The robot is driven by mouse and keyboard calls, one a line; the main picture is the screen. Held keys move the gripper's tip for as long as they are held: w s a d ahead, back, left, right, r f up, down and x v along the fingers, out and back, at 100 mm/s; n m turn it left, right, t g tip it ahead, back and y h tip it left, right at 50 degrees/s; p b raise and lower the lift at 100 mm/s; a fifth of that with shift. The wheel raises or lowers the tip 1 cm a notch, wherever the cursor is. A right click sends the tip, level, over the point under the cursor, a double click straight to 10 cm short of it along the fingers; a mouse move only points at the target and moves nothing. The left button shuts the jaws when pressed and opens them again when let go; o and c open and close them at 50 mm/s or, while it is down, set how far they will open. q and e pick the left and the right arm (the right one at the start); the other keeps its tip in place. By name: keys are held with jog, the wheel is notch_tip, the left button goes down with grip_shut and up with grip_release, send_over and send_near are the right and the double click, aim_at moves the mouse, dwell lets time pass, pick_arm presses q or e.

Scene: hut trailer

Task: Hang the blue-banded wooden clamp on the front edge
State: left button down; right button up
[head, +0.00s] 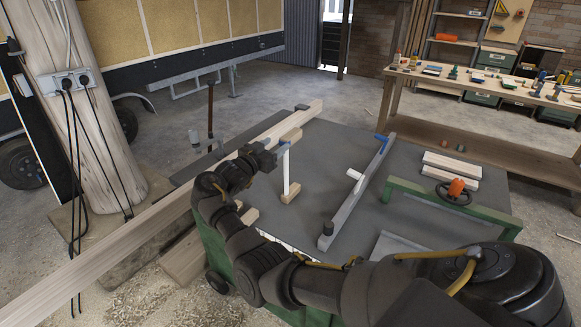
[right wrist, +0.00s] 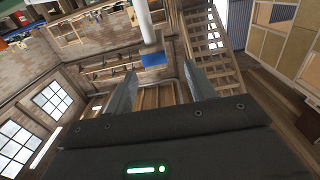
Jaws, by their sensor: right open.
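The blue-banded wooden clamp (head: 287,175) has a pale upright bar, wooden pieces at top and bottom, and blue near its top. It is upright over the grey bench top (head: 345,145); I cannot tell whether its lower piece rests there. My right gripper (head: 271,152) is beside its upper end, at the left. In the right wrist view my right gripper (right wrist: 161,90) is open, with nothing visible between the fingers. A blue piece (right wrist: 153,60) on a white bar (right wrist: 143,22) shows just beyond the fingertips. My left gripper is not in view.
A long timber beam (head: 130,237) runs along the bench's left side. A grey bar clamp (head: 350,200) with blue and white parts lies right of the wooden clamp. Two wooden blocks (head: 451,166) and an orange-handled wheel (head: 455,190) are farther right, by a green rail (head: 405,190).

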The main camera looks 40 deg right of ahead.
aim_at(282, 141)
jog(key=shift+w+d, duration=0.1)
jog(key=shift+d, duration=0.5)
jog(key=shift+d+r+p, duration=0.1)
jog(key=shift+d+p, duration=0.15)
jog(key=shift+p, duration=0.1)
jog(key=p+x, duration=0.1)
jog(key=x, duration=0.2)
jog(key=shift+d+p, duration=0.3)
jog(key=shift+d, duration=0.6)
jog(key=shift+w+a, duration=0.1)
jog(key=shift+a, duration=0.05)
grip_shut()
